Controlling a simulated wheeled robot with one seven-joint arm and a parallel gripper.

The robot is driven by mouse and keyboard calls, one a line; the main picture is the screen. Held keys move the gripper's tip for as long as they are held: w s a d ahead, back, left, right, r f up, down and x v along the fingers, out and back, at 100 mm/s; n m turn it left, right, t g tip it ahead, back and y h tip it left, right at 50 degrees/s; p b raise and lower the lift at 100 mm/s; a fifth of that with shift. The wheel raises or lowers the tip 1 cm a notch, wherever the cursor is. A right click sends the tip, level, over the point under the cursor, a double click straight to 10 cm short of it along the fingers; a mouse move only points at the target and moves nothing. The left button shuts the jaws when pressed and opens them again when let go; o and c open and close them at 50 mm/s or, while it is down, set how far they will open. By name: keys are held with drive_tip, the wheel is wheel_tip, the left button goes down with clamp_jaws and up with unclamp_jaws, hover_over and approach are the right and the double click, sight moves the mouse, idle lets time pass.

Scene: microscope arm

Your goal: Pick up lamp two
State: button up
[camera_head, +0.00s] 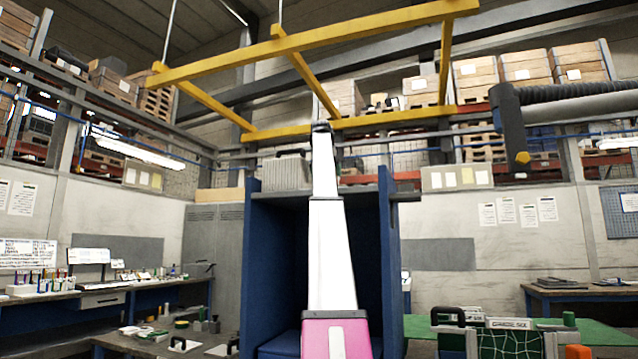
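Nothing in view is clearly marked as lamp two. A bright long tube lamp (140,152) hangs at the left, in front of the shelving. Another bright lamp (618,142) shows at the right edge, partly cut off. A white tapering form with a pink base, which looks like my arm, rises up the middle of the view. It ends in a small dark tip (320,128), which may be my gripper. Its fingers cannot be made out, and I see nothing held there. The tip is well apart from both lamps in the picture.
A tall blue cabinet (268,250) stands behind the white form. A yellow overhead frame (310,40) hangs above. A thick grey duct arm (510,125) reaches in at the upper right. Workbenches with small items stand at left; a green-topped table (590,333) is at lower right.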

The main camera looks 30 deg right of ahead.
drive_tip(key=c, duration=1.1)
drive_tip(key=shift+c, duration=0.2)
drive_tip(key=shift+r, duration=0.2)
